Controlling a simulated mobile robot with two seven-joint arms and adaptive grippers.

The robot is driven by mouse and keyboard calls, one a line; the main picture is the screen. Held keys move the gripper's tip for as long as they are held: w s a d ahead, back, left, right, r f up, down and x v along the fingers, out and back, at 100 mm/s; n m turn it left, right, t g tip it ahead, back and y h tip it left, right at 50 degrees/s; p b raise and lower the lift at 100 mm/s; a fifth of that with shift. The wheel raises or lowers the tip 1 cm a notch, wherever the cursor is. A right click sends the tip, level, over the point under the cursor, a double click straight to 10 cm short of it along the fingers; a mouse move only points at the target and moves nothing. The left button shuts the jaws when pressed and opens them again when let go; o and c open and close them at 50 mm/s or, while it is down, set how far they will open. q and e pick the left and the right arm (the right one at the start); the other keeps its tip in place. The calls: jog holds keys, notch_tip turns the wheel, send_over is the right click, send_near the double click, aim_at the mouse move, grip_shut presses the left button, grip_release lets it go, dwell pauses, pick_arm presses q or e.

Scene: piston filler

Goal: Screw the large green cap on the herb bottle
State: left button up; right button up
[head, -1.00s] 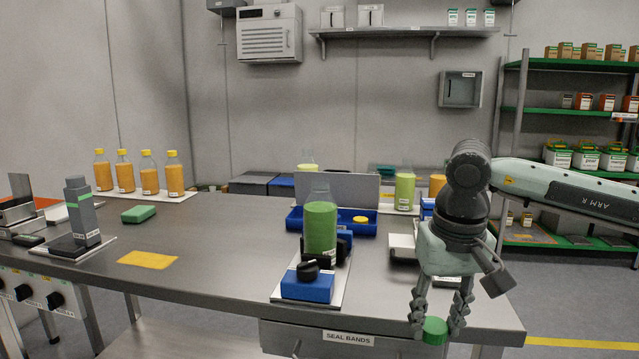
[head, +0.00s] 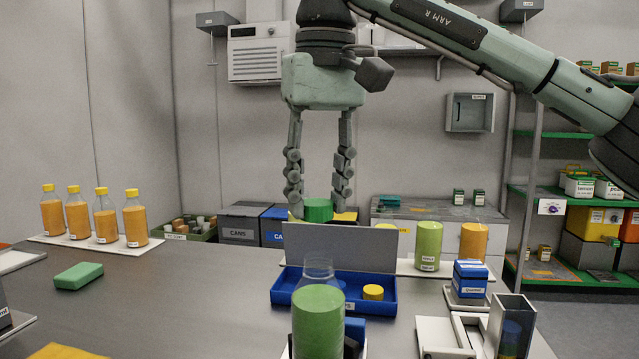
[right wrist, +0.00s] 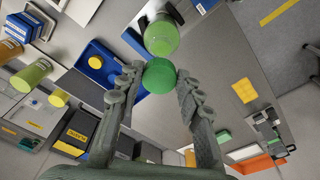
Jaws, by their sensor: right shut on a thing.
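The green cap (head: 318,210) is held between the fingertips of my right gripper (head: 319,200), which is shut on it. The cap (right wrist: 159,76) also shows between the fingers in the right wrist view. The herb bottle (head: 318,322), with green contents and a clear open neck, stands upright at the front of the bench. The cap is above the bottle's neck in the head view, with a gap between them. In the right wrist view the bottle (right wrist: 161,36) appears just beyond the cap. My left gripper is not in view.
A blue tray (head: 388,308) with a yellow cap (head: 373,292) and an upright grey panel (head: 340,245) are behind the bottle. A metal clamp fixture (head: 445,336) is at right. Several orange bottles (head: 134,219) stand at left. The bench's middle left is clear except for a green sponge (head: 78,275).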

aim_at(319, 258)
jog(key=shift+s+f, duration=0.1)
jog(key=shift+f, duration=1.45)
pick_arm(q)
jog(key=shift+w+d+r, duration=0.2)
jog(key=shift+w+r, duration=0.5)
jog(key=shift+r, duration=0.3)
pick_arm(e)
jog(key=shift+f, duration=0.5)
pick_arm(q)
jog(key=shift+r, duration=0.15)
pick_arm(e)
jog(key=shift+s+d, duration=0.15)
jog(key=shift+s, duration=0.05)
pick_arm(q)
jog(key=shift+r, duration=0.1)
pick_arm(e)
jog(key=shift+f, duration=1.05)
dwell(0.4)
